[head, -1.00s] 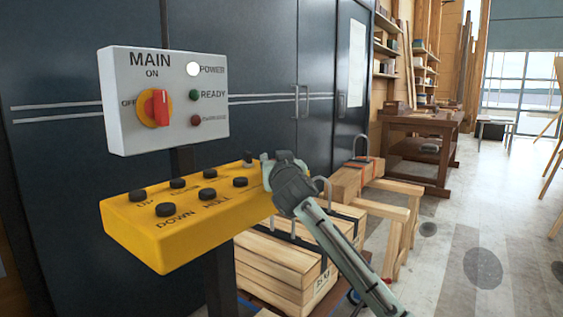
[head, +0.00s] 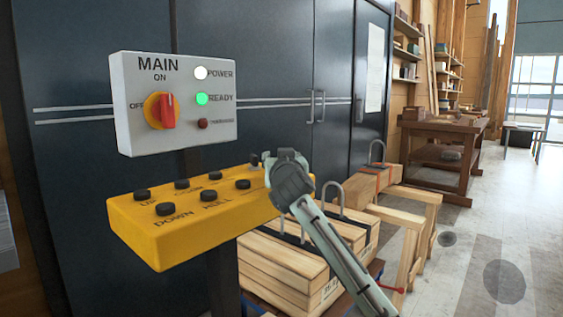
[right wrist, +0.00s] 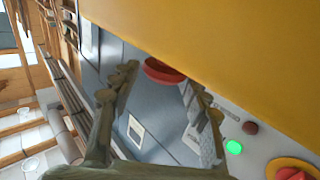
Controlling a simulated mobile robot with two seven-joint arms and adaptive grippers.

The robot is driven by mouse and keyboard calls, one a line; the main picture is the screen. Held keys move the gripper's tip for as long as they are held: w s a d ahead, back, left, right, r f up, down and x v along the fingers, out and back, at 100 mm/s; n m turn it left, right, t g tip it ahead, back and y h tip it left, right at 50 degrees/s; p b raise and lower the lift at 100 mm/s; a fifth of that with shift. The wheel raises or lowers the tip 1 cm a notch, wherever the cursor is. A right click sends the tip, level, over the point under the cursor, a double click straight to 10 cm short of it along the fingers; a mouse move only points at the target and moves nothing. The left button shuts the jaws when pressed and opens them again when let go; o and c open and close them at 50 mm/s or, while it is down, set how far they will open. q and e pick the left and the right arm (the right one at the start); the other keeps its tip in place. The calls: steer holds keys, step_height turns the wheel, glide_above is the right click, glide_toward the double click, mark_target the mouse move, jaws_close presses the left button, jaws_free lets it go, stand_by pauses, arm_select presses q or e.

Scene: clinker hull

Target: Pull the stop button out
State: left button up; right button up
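The red stop button (right wrist: 165,70) shows in the right wrist view at the edge of the yellow control box. My right gripper (right wrist: 158,85) has its two fingers apart, one on each side of the button, with a small gap visible at the left finger. In the head view my right gripper (head: 285,162) is at the far right end of the yellow control box (head: 160,240) and hides the button. I cannot tell how far the button stands out. My left gripper is in neither view.
The grey MAIN panel (head: 187,140) stands above the box; its red rotary handle (head: 168,110) points to ON. The white POWER lamp (head: 201,73) and green READY lamp (head: 202,99) are lit. Strapped timber (head: 285,265) lies right of the box's post.

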steer(key=shift+o, duration=0.7)
steer(key=shift+f, duration=0.25)
steer(key=shift+s, duration=0.15)
steer(key=s+d, duration=0.1)
steer(key=s, duration=1)
steer(key=shift+s+d, duration=0.3)
steer(key=shift+d, duration=0.1)
